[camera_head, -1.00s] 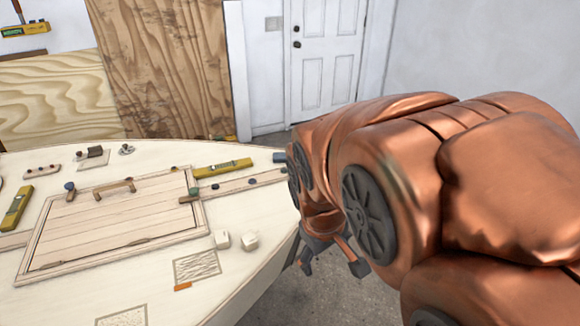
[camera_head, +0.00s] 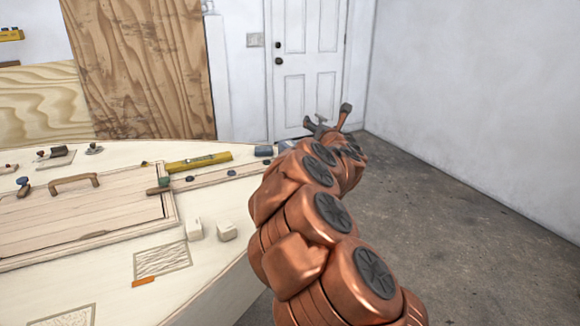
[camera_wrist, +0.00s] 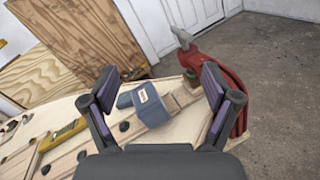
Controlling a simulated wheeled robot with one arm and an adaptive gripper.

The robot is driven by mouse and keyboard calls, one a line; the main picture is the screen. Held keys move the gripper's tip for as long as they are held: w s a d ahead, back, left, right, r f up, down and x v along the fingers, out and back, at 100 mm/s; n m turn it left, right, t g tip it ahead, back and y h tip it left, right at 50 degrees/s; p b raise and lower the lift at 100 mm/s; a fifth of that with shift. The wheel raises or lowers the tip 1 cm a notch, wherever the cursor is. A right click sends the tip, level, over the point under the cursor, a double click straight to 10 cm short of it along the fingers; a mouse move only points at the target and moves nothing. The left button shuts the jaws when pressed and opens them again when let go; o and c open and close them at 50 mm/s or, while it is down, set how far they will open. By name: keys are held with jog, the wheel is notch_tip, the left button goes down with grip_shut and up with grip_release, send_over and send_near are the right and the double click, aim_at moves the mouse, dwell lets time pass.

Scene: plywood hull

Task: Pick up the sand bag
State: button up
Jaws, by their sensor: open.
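A blue-grey, block-shaped bag with a small pale label, which looks like the sand bag (camera_wrist: 152,108), lies on the pale plywood hull (camera_head: 215,270) near its far right edge in the wrist view. In the head view a small blue-grey piece (camera_head: 263,150), likely the same bag, shows just left of my arm. My gripper (camera_head: 328,118) is raised beyond the hull's right edge, in front of the white door. In the wrist view my gripper (camera_wrist: 165,85) is open and empty, with the bag showing between its two fingers, apart from them.
A red object with a grey end (camera_wrist: 232,85) is at the hull edge, by the right finger. A yellow level (camera_head: 198,162) lies left of the bag. Two whitish blocks (camera_head: 227,230) stand nearer. A handled hatch (camera_head: 90,215) is at left. The floor at right is clear.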

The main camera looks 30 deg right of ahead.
aim_at(291, 145)
jog(key=w+a+f+n+y+b, duration=0.1)
jog(key=f+n+y, duration=0.1)
jog(key=f, duration=0.1)
jog(key=w+a+f+n+t+y+b, duration=0.1)
jog(key=f+n, duration=0.2)
jog(key=f, duration=0.1)
jog(key=w+a+f+n+y+b, duration=0.1)
jog(key=f+n+y, duration=0.1)
jog(key=f+n, duration=0.1)
jog(key=shift+w+a+f+t+y, duration=0.15)
jog(key=shift+w+t+y, duration=0.15)
jog(key=shift+w+t, duration=0.1)
jog(key=shift+w+a, duration=0.1)
jog(key=shift+w, duration=1.15)
jog(key=shift+w+a, duration=0.1)
jog(key=shift+w, duration=2.2)
jog(key=shift+w+d, duration=0.2)
jog(key=shift+w, duration=0.15)
jog(key=shift+c, duration=0.2)
grip_shut()
